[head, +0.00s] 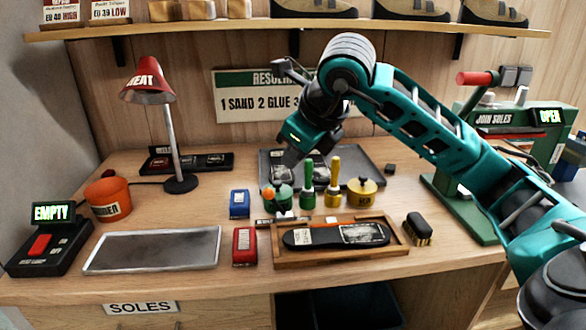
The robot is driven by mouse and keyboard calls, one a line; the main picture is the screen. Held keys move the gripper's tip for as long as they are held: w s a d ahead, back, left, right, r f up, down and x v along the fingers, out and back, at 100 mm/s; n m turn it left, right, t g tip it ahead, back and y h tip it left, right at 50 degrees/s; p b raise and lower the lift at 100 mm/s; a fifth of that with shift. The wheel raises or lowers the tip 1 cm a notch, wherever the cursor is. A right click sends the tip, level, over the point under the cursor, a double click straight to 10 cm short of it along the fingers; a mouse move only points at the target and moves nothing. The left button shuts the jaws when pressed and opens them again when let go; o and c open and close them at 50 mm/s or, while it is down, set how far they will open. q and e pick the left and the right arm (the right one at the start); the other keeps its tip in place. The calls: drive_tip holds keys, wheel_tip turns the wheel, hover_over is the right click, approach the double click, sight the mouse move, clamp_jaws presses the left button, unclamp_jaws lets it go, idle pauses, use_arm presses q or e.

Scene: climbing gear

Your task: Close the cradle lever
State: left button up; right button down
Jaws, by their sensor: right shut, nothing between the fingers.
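The wooden cradle (398,249) lies at the front middle of the bench with a dark shoe sole (335,236) in it. I cannot clearly make out a lever on it; small parts at its back left are hard to tell apart. The green press (455,205) at the right has a red-gripped handle (477,78) that sticks out to the left near its top, and a lit sign reading OPEN (550,116). My right gripper (291,157) is shut and empty, pointing down above the grey tray, behind and above the cradle. My left gripper is out of view.
Green (308,199) and yellow (333,196) handled tools, a yellow pot (362,192) and an orange-topped item (268,194) crowd behind the cradle. A brush (418,229) lies at its right. A red block (244,246) and silver tray (150,250) lie left. A lamp (180,184) stands further back.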

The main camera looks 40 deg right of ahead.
drive_tip(key=shift+s+a+r, duration=0.2)
drive_tip(key=shift+s+r, duration=0.1)
drive_tip(key=shift+r, duration=0.25)
drive_tip(key=shift+s+a+r, duration=0.2)
drive_tip(key=shift+s+r, duration=0.05)
drive_tip(key=shift+r, duration=0.3)
